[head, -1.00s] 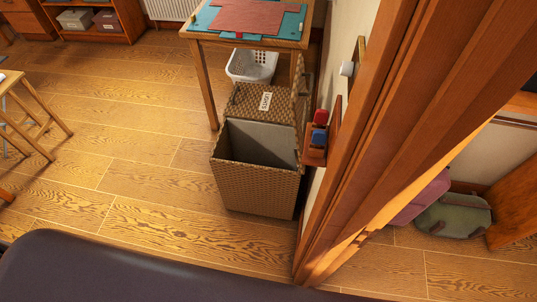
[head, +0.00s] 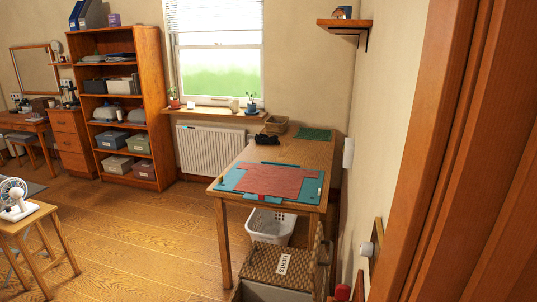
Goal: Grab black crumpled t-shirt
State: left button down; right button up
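A small black crumpled item (head: 267,139), which looks like the black t-shirt, lies at the far left part of the wooden table (head: 318,152) in the head view. It is small at this distance, so its folds are hard to make out. It lies beyond a red cloth on a teal mat, near a wicker basket. Neither of my grippers is in view.
The teal mat (head: 232,180) and red cloth (head: 275,182) cover the table's near half. A wicker hamper (head: 282,270) and a white laundry basket (head: 270,226) crowd its near end. A door frame (head: 470,150) blocks the right. Open floor (head: 150,235) lies left of the table.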

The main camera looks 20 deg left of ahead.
aim_at(261, 139)
jog(key=j+u, duration=0.3)
jog(key=i+j+u, duration=0.1)
jog(key=j+u, duration=0.2)
jog(key=i+j+u, duration=0.45)
jog(key=i+j, duration=0.15)
jog(key=j, duration=0.25)
jog(key=i+j+u, duration=0.5)
jog(key=i, duration=0.25)
jog(key=i+z, duration=0.25)
jog(key=i, duration=0.35)
jog(key=i+j+z, duration=0.2)
jog(key=i, duration=0.4)
jog(key=i+j+z, duration=0.25)
jog(key=i, duration=0.3)
jog(key=i+z, duration=0.2)
jog(key=i, duration=0.4)
jog(key=i+z, duration=0.2)
jog(key=i, duration=0.45)
jog(key=i+j+z, duration=0.25)
jog(key=i, duration=0.35)
